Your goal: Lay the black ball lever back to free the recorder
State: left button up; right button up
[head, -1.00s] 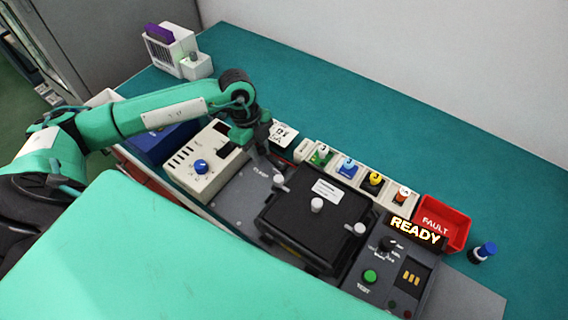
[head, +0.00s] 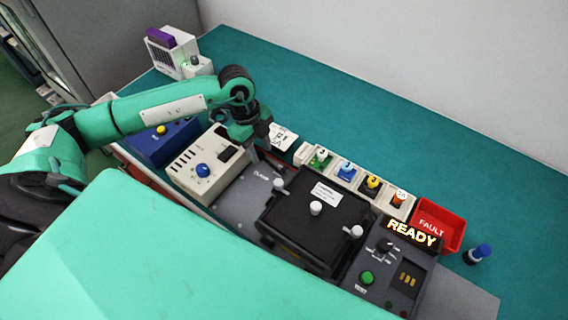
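A black box with a white label (head: 327,222), which I take for the recorder, sits on the grey plate (head: 237,194). White knobs show on and around it. My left gripper (head: 254,156) points down over the far-left part of the plate, close to the "CLAMP" marking and left of the black box. Its fingers are small and partly hidden by the wrist, so I cannot tell whether they are open or touch anything. I cannot make out a black ball lever; the gripper may hide it. My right gripper is not in view.
A cream box with a blue dial (head: 203,170) and a blue box (head: 160,147) stand left of the plate. A row of coloured plugs (head: 347,170) and a red tray (head: 438,222) lie behind. A panel reads "READY" (head: 413,232). The teal bench behind is mostly clear.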

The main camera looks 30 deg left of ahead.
aim_at(260, 152)
pick_arm(q)
jog(key=shift+r+p, duration=2)
jog(key=shift+r, duration=1.2)
jog(key=shift+f, duration=0.1)
